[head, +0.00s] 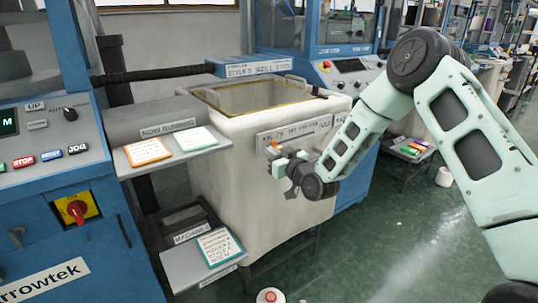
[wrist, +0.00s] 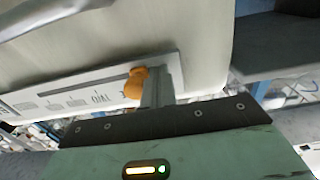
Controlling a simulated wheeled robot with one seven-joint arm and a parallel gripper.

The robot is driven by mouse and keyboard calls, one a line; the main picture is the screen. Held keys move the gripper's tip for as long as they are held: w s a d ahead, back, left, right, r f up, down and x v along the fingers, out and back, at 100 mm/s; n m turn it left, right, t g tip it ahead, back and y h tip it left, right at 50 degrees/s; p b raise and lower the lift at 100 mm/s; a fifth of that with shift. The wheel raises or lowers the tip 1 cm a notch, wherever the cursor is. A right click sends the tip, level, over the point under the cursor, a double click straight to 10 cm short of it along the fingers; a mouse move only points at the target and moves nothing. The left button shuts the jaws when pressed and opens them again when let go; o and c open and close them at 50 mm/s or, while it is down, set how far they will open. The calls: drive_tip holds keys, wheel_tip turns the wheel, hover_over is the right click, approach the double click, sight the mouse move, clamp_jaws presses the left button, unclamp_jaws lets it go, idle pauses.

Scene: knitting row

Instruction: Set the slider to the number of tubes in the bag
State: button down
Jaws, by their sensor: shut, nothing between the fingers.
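The slider's orange knob (head: 275,147) sits at the left part of a pale labelled plate (head: 312,131) on the front of a large white bag-like bin (head: 228,150). In the wrist view the knob (wrist: 135,84) is just left of my shut fingers (wrist: 160,82), touching or nearly so. The plate (wrist: 75,96) carries a slot and printed marks, too small to read surely. My gripper (head: 279,168) is shut and empty, close in front of the plate. The bin's opening faces up; no tubes can be made out inside it.
Left of the bin are a shelf with an orange-edged card (head: 148,151) and a green-edged card (head: 196,139), and a lower shelf with a teal-edged card (head: 219,247). Blue machines stand left and behind. Open floor lies at the front right.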

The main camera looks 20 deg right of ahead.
sight(281, 143)
drive_tip(key=shift+w+d+b, duration=0.2)
drive_tip(key=shift+w+d, duration=0.2)
drive_tip(key=shift+d, duration=0.75)
drive_tip(key=shift+w+d+b, duration=0.15)
drive_tip(key=shift+w+d, duration=0.2)
drive_tip(key=shift+d, duration=0.8)
drive_tip(key=shift+w+d+b, duration=0.2)
drive_tip(key=shift+w+d, duration=0.2)
drive_tip(key=shift+d, duration=0.75)
drive_tip(key=shift+a, duration=0.1)
drive_tip(key=shift+s+a, duration=0.2)
drive_tip(key=shift+a, duration=0.3)
drive_tip(key=v, duration=0.8)
drive_tip(key=shift+b, duration=0.4)
